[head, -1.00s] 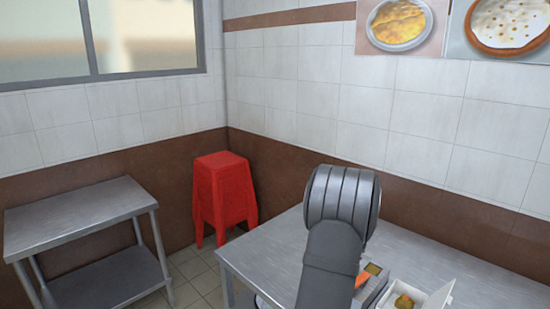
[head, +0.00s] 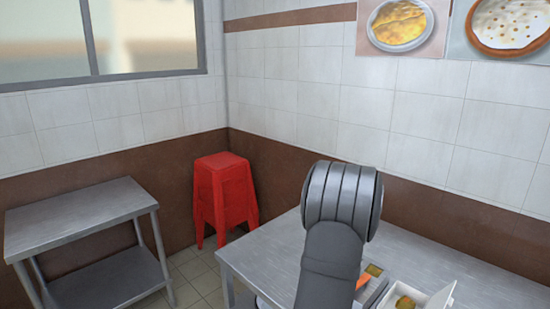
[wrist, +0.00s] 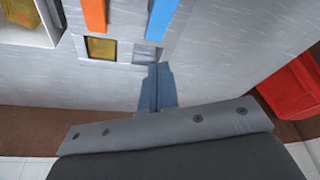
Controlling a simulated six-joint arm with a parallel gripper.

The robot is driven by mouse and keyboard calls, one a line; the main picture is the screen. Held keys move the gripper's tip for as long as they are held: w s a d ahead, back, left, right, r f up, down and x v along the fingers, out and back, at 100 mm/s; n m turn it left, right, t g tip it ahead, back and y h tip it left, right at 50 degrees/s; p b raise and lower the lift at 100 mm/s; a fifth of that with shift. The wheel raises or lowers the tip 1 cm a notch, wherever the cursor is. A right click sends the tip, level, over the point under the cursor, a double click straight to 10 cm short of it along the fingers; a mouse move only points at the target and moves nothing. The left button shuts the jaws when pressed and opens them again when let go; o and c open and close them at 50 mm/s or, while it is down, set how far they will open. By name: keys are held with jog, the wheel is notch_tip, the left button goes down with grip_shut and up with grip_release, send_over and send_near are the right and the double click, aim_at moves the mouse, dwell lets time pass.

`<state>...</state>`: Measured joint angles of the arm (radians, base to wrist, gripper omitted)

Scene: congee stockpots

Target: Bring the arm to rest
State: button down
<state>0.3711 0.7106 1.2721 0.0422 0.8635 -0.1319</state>
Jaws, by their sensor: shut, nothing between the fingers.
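My gripper (wrist: 158,85) shows in the wrist view with its two narrow blue-grey fingers together and nothing between them. It is above the steel table (wrist: 90,85), near a tray with square compartments (wrist: 125,50). I cannot tell the exact gap between fingertips and tray. In the head view my arm rises over the steel table (head: 265,255), and its dark rounded link hides the gripper and part of the tabletop.
A white open box (head: 420,297) with yellowish food stands on the table at lower right. Orange (wrist: 94,15) and blue (wrist: 162,18) handles lie at the tray. Red stacked stools (head: 224,195) stand in the corner. A bare steel side table (head: 80,218) is at left.

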notch_tip(320, 180, down, 5)
jog(key=shift+r, duration=0.1)
jog(key=s+a+r+m+g+h, duration=0.1)
jog(key=s+a+r+m, duration=0.2)
jog(key=r, duration=0.5)
jog(key=s+a+r+m, duration=0.2)
jog(key=a+r+m, duration=0.1)
jog(key=r, duration=0.5)
jog(key=x, duration=0.9)
jog(key=shift+s+d+f, duration=0.1)
jog(key=shift+s+f, duration=0.1)
jog(key=shift+s, duration=0.15)
jog(key=v, duration=0.5)
jog(key=shift+r, duration=0.2)
